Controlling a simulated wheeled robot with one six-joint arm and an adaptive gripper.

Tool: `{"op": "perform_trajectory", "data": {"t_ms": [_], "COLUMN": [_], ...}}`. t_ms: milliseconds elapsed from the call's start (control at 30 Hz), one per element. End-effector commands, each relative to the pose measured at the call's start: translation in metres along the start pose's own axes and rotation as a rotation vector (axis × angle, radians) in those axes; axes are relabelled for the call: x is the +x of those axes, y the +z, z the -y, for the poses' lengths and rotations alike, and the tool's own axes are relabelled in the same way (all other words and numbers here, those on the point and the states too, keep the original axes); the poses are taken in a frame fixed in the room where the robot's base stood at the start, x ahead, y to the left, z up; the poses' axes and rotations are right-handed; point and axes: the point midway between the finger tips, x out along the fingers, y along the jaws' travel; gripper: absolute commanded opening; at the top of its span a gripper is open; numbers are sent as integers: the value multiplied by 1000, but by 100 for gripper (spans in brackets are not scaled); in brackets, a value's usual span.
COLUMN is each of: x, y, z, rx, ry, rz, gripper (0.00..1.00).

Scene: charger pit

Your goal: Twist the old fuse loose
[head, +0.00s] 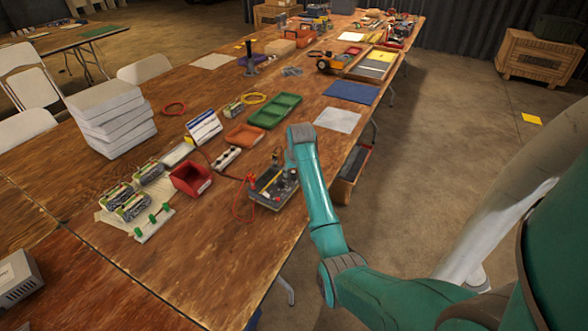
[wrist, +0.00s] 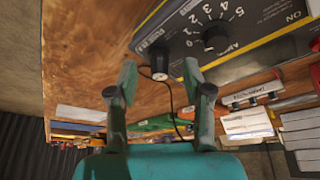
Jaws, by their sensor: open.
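The charger (head: 272,190) is a dark box with a yellow edge near the table's right edge. In the wrist view the charger (wrist: 225,38) shows a numbered amps dial and the word ON. A black round cap (wrist: 159,64) sticks out at its near side, with a thin dark cord running below it. It looks like the fuse cap; the fuse itself cannot be made out. My gripper (wrist: 158,72) is open, with one finger on each side of the cap. I cannot tell whether either finger touches it. In the head view my wrist hides part of the charger.
A red bin (head: 190,180), an orange tray (head: 245,136) and a green tray (head: 275,110) lie to the left and beyond. A red cable (head: 236,205) runs beside the charger. The near tabletop (head: 215,260) is bare.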

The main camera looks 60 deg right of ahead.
Motion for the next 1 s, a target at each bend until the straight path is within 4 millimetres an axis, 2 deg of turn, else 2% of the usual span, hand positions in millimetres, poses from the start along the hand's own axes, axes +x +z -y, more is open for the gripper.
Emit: {"op": "perform_trajectory", "data": {"t_ms": [167,200,400,567,800,1000], "x": [0,0,0,0,0,0], "y": [0,0,0,0,0,0], "z": [0,0,0,0,-2,-1], "rx": [0,0,0,-6,-156,-187], "ry": [0,0,0,-3,-65,-78], "rz": [0,0,0,0,1,0], "gripper": [50,48,1,0,0,0]}}
